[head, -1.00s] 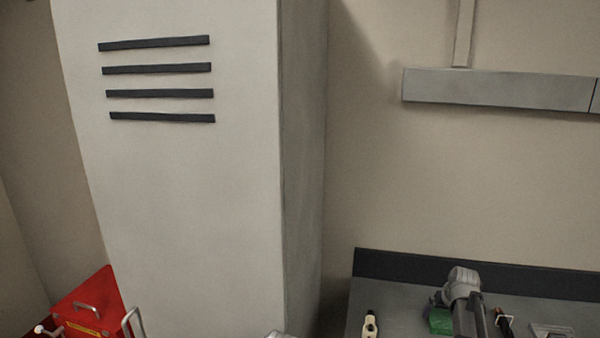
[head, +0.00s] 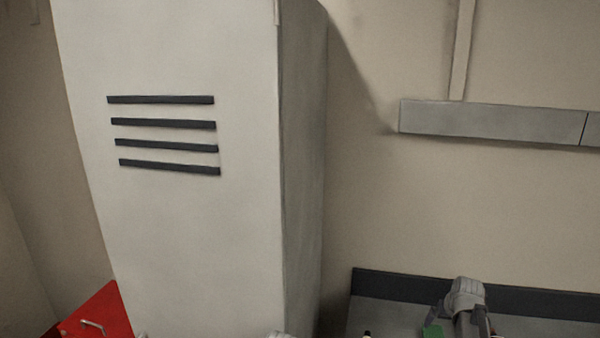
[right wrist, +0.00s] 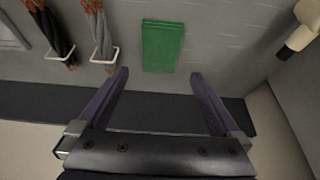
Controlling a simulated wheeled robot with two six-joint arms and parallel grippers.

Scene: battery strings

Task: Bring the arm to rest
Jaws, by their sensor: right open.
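My right gripper (right wrist: 159,76) is open and empty in the right wrist view, its two dark fingers spread wide apart. Beyond the fingertips and between them lies a green block (right wrist: 162,46) on a grey surface, apart from the fingers. In the head view my right arm (head: 467,298) shows at the bottom right over the bench, and its fingers are cut off or hidden. The green block's edge (head: 432,332) shows just left of it. My left gripper is not in view.
A tall pale cabinet (head: 180,235) with dark slots fills the left of the head view. A red box (head: 98,315) stands at bottom left. The grey bench (head: 385,313) has a dark back strip. Cable bundles in white loops (right wrist: 106,55) and a cream-coloured object (right wrist: 302,35) flank the green block.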

